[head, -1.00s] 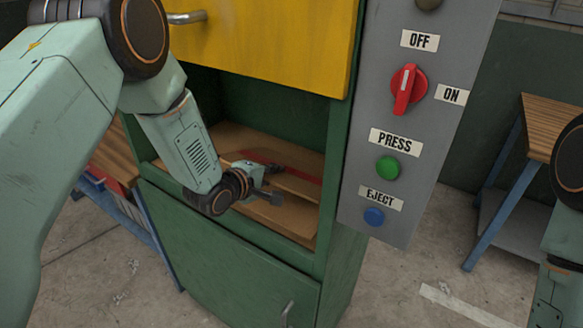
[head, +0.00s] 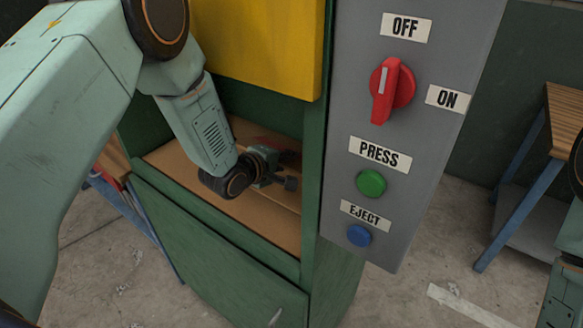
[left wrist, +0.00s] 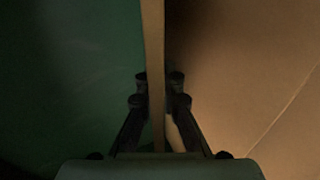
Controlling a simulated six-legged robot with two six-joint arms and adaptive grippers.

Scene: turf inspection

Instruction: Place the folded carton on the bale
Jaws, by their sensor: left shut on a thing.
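My left gripper (head: 288,183) reaches into the green baler's open chamber. In the left wrist view its fingers (left wrist: 158,88) are shut on the thin tan edge of the folded carton (left wrist: 154,45), which stands edge-on between them. A broad brown cardboard surface with a crease (left wrist: 235,75) lies to its right there; I cannot tell whether it is bale or carton. In the head view, brown cardboard that looks like the bale (head: 255,212) fills the chamber floor. My gripper and forearm hide much of it, and the carton's outline is hard to separate from it.
The yellow door (head: 258,45) hangs above the opening. The grey control panel (head: 345,130) stands right of it, with a red switch (head: 391,90), green button (head: 371,183) and blue button (head: 359,236). A wooden-topped bench (head: 565,110) stands at the right.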

